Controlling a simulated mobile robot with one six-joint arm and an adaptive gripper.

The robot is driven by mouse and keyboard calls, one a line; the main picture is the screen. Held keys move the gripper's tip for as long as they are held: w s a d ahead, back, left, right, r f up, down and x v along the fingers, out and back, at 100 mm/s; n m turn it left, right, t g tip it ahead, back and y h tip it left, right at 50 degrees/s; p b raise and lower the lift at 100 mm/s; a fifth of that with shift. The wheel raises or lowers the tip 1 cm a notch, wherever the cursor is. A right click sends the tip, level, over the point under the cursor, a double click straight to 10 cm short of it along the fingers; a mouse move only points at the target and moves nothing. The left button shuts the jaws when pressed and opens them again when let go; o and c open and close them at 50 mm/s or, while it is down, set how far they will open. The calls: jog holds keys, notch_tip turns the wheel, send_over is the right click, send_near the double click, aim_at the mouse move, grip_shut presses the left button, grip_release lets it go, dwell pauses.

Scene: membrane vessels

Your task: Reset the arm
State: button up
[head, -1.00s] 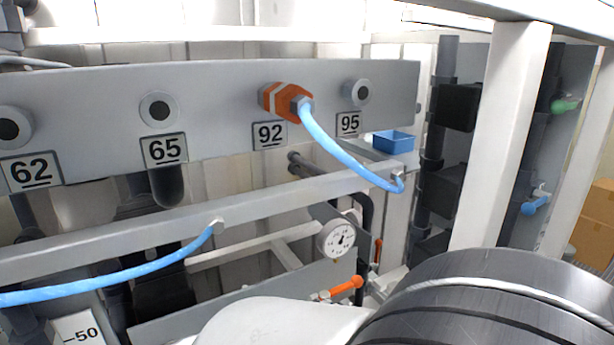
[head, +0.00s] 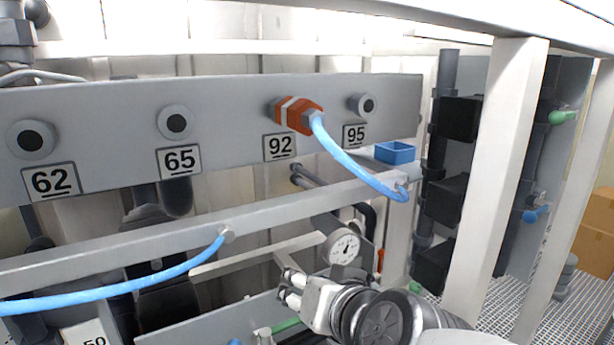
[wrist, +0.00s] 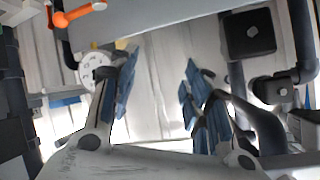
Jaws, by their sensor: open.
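My gripper (wrist: 160,82) shows in the wrist view with its two fingers wide apart and nothing between them. In the head view my arm (head: 385,318) is folded at the bottom, in front of the lower rails and below the gauge. An orange fitting (head: 298,114) sits in the port at label 92 on the grey panel (head: 230,112), well above my arm. A light blue hose (head: 350,165) curves from it down to the rail on the right.
Ports 62 (head: 33,139), 65 (head: 175,122) and 95 (head: 366,105) carry no hose. A pressure gauge (head: 344,248) stands close to my arm. A lower rail (head: 130,245) crosses the front, with a second blue hose (head: 120,289).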

jog(key=s+d+f+g+h+b, duration=0.1)
jog(key=s+d+f+g+h, duration=0.15)
jog(key=s+d+f, duration=0.4)
jog(key=s+d+f+g+h+b, duration=0.1)
jog(key=s+d+f+g+h, duration=0.15)
jog(key=s+d, duration=0.6)
jog(key=s+f+g+b, duration=0.1)
jog(key=f+b, duration=0.9)
jog(key=f, duration=0.2)
jog(key=s+a+f+b, duration=0.1)
jog(key=s+f+b, duration=0.1)
jog(key=f+b, duration=0.8)
jog(key=shift+s+a+f+n+g, duration=0.3)
jog(key=shift+f+n+g, duration=0.1)
jog(key=shift+f, duration=0.45)
jog(key=shift+d, duration=0.1)
